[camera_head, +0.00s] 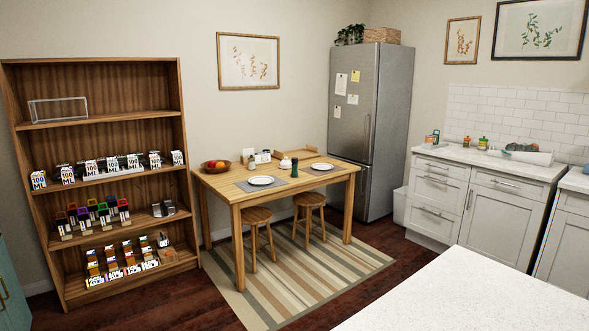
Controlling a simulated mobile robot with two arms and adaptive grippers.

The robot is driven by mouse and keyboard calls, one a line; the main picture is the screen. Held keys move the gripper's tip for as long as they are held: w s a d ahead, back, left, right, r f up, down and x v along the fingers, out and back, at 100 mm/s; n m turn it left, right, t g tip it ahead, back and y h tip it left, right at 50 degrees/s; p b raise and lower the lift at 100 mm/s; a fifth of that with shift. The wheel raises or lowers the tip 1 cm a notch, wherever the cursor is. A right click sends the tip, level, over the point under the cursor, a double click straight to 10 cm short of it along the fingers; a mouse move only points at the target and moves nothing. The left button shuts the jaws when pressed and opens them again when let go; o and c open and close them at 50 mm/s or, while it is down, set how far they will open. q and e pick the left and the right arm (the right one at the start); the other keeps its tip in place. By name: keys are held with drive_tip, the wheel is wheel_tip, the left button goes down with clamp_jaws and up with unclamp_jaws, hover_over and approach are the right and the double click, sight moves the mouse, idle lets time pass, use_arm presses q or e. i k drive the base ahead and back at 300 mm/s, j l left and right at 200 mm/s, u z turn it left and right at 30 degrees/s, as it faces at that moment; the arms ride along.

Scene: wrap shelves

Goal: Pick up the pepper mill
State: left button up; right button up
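On the wooden dining table (229,188) stands a small, dark green upright object (294,168) near the front edge. It may be the pepper mill, but it is too small to be sure. A small dark-topped item (251,163) stands further left on the table and could also be a shaker or mill. Neither of my grippers is in view.
Plates (261,180), a fruit bowl (215,166) and a white pot (286,163) share the table. Two stools (257,215) stand at its front on a striped rug (318,270). A stocked shelf (95,122) is left; a white counter (470,300) fills the lower right.

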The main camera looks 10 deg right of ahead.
sight(294, 172)
drive_tip(key=i+j+u, duration=0.15)
drive_tip(key=i+j, duration=0.2)
drive_tip(key=i+j+u, duration=0.1)
drive_tip(key=i+j, duration=0.2)
drive_tip(key=i, duration=0.15)
drive_tip(key=i+j+u, duration=0.15)
drive_tip(key=i, duration=0.3)
drive_tip(key=i+j+u, duration=0.15)
drive_tip(key=i+j, duration=0.15)
drive_tip(key=i+l+z, duration=0.1)
drive_tip(key=i+z, duration=0.8)
drive_tip(key=i+j+z, duration=0.2)
drive_tip(key=i+z, duration=0.25)
